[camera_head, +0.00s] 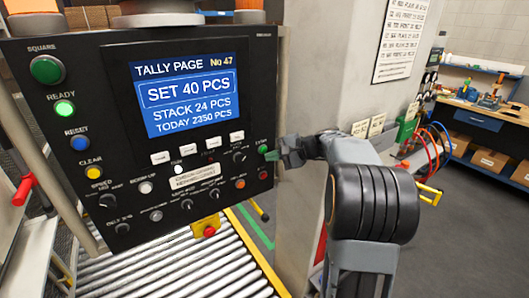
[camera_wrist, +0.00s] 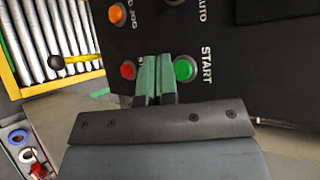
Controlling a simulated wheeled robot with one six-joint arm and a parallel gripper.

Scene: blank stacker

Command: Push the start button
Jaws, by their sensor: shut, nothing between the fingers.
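The green start button (camera_wrist: 184,68) shows in the wrist view on the black control panel, with the word START beside it. My gripper (camera_wrist: 156,60) is shut and empty, its green fingertips side by side. In that view the tips lie between the start button and a red button (camera_wrist: 128,70), closer to the start button. I cannot tell whether they touch the panel. In the head view my gripper (camera_head: 271,156) is at the right edge of the control panel (camera_head: 80,225). The start button (camera_head: 262,149) is small there, right by the fingertips.
An orange button (camera_wrist: 117,14) sits further off on the panel. The screen (camera_head: 190,95) reads "SET 40 PCS". A yellow box with a red button (camera_head: 207,228) hangs below the panel, above a roller conveyor (camera_head: 170,270). A grey pillar (camera_head: 315,70) stands right of the panel.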

